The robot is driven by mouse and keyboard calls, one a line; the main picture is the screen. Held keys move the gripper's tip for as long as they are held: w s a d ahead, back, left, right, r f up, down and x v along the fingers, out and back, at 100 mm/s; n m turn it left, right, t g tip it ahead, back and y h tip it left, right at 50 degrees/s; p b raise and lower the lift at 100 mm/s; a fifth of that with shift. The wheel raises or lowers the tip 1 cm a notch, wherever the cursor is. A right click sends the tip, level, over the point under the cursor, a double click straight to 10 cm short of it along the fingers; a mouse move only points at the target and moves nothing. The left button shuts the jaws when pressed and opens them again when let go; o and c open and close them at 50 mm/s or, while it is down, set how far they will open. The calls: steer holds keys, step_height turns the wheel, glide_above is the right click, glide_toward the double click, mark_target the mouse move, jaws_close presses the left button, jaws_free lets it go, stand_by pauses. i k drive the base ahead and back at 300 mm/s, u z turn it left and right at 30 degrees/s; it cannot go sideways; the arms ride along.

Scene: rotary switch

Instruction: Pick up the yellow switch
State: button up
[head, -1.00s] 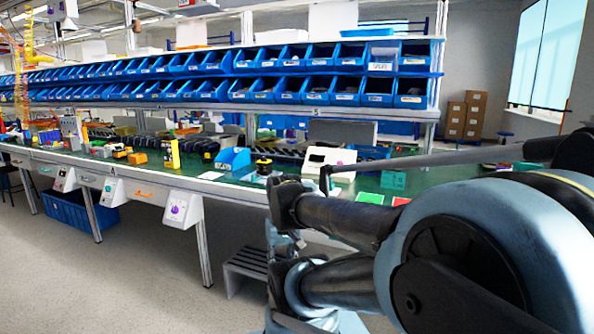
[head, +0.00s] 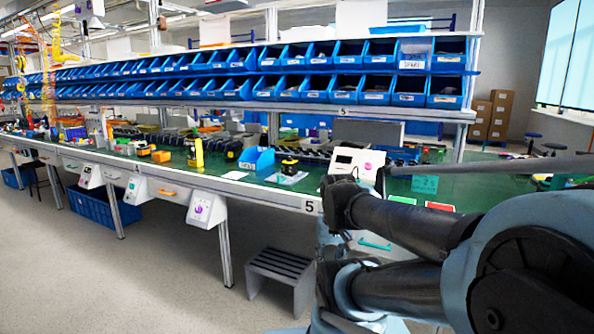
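A small black and yellow switch (head: 289,167) stands on a white sheet on the green bench top, just right of a blue open bin. It is small in the head view, and its details cannot be made out. A taller yellow object (head: 195,153) stands farther left on the bench; I cannot tell what it is. My arm fills the lower right, with its dark links folded to the right of the switch and apart from it. I cannot make out my gripper or its fingers in this view.
The green workbench (head: 236,187) runs across the view, with blue bin racks (head: 290,87) above it. A blue bin (head: 256,159) and a white device (head: 357,163) flank the switch. A grey step stool (head: 280,272) stands on the floor in front. Floor at left is open.

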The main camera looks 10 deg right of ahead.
mark_target(291, 169)
steer(key=u, duration=0.05)
steer(key=i, duration=0.9)
